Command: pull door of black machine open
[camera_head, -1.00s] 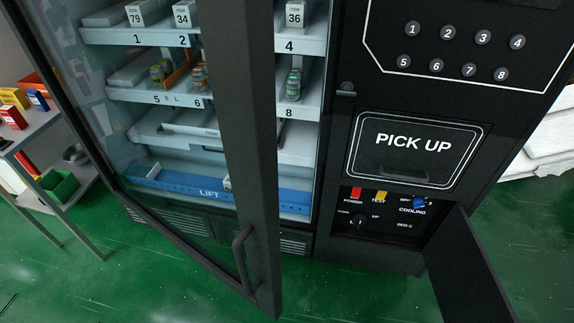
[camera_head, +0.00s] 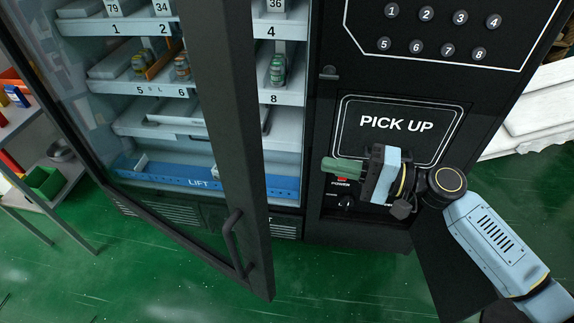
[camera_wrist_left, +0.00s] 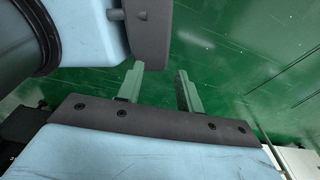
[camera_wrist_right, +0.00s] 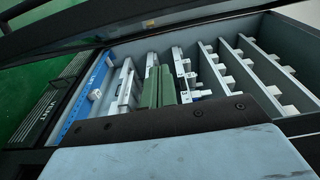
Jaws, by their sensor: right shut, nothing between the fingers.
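The black machine (camera_head: 415,175) stands ahead with its glass door (camera_head: 232,165) swung partly open. The door's dark frame crosses the left half of the head view, and its handle (camera_head: 230,245) is near the lower end. My right gripper (camera_head: 345,168) is shut and empty, to the right of the door edge, in front of the panel below the PICK UP flap. In the right wrist view its closed green fingers (camera_wrist_right: 158,88) point toward the shelves inside, apart from the door. My left gripper (camera_wrist_left: 157,80) is open and empty over green floor; it is outside the head view.
A grey rack (camera_head: 40,190) stands at left. Green floor is clear in front.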

